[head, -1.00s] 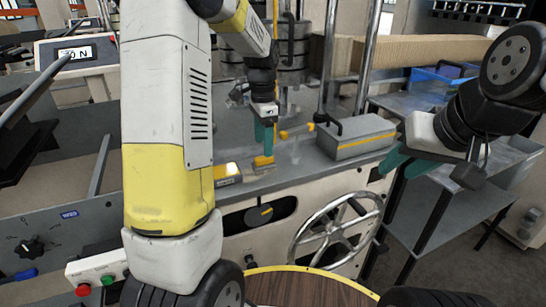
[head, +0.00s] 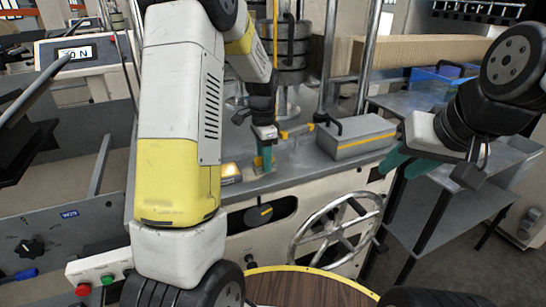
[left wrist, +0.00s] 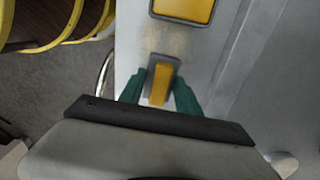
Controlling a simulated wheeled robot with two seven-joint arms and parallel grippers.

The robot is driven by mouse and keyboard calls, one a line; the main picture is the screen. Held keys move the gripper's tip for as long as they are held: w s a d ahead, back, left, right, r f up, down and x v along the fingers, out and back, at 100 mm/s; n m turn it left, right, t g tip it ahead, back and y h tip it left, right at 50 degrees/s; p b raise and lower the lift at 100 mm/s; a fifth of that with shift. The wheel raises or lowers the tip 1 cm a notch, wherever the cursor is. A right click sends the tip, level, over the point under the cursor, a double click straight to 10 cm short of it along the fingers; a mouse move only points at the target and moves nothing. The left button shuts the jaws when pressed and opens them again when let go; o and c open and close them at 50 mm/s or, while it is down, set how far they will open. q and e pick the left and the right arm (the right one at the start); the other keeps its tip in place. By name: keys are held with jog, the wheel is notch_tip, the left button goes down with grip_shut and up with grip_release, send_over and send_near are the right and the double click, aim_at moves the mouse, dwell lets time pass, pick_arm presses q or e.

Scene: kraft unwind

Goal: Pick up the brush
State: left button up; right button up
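A small yellow piece with a grey rim, which I take to be the brush (left wrist: 160,82), stands on the grey machine deck. In the head view the brush (head: 267,157) is partly hidden by my left gripper (head: 262,152). My left gripper points down over it. In the left wrist view the teal fingers of the left gripper (left wrist: 160,98) are apart, one on each side of the brush; firm contact cannot be made out. My right gripper (head: 398,166) hangs in the air at the right, its teal fingers apart with nothing seen between them.
A grey box with a yellow stripe (head: 355,137) stands to the right. A handwheel (head: 335,228) is on the machine front. A round wooden top (head: 305,287) is below. Blue-grey shelves (head: 450,200) stand right.

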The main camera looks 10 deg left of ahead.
pick_arm(q)
grip_shut()
jog(key=shift+r, duration=0.55)
jog(key=r, duration=0.2)
jog(key=shift+s+d+r, duration=0.3)
jog(key=shift+s, duration=0.1)
jog(key=s+d+r, duration=0.1)
jog(key=s+d, duration=0.7)
jog(key=s, duration=0.4)
jog(key=shift+s+d+r, duration=0.15)
jog(key=shift+s+d, duration=0.05)
jog(key=shift+s, duration=0.05)
jog(key=shift+o, duration=1.5)
grip_release()
jog(key=c, duration=0.7)
